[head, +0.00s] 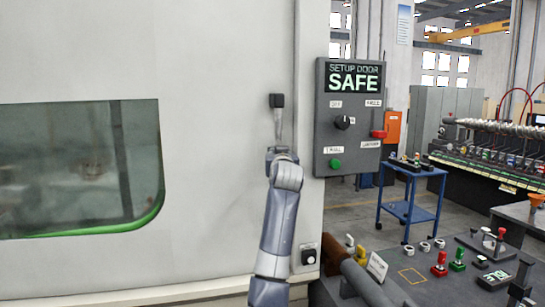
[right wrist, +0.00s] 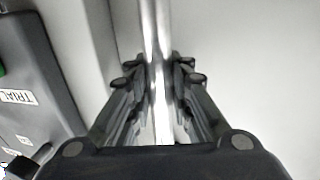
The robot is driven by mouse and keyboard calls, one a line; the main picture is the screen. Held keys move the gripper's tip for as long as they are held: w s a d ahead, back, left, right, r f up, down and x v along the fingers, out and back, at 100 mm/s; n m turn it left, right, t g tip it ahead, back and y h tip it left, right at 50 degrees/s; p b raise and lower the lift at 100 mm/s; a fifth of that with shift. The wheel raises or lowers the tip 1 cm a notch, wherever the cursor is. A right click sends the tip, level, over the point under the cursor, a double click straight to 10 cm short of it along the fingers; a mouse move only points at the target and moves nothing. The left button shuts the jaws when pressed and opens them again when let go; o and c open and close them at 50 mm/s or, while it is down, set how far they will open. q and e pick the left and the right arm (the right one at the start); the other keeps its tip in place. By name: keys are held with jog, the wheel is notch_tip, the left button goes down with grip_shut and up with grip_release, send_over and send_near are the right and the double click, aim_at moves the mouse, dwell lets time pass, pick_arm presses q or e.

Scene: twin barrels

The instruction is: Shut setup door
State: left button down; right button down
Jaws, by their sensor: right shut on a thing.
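The setup door (head: 220,60) is a large pale machine panel with a green-edged window (head: 70,165) at its lower left. A thin vertical seam runs along its right edge; I cannot tell whether the door is fully flush. An upright metal bar handle (head: 278,122) with a dark upper mount stands near that edge. My right gripper (head: 280,150) is at the lower part of the handle, which it partly hides. In the right wrist view my right gripper (right wrist: 159,78) is shut around the shiny handle bar (right wrist: 155,25). My left gripper is in neither view.
A grey control box (head: 350,115) right of the handle reads "SETUP DOOR SAFE" and carries a black knob, red lever and green button. A bench (head: 400,285) with a brown roller stands at lower right. A blue cart (head: 410,210) stands behind on open floor.

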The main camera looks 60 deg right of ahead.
jog(key=shift+s+d+f, duration=0.1)
jog(key=shift+f, duration=0.05)
jog(key=c, duration=1.5)
grip_release()
jog(key=shift+c, duration=0.2)
jog(key=shift+o, duration=0.4)
jog(key=shift+s+d, duration=0.2)
jog(key=shift+s, duration=0.05)
jog(key=v, duration=1.2)
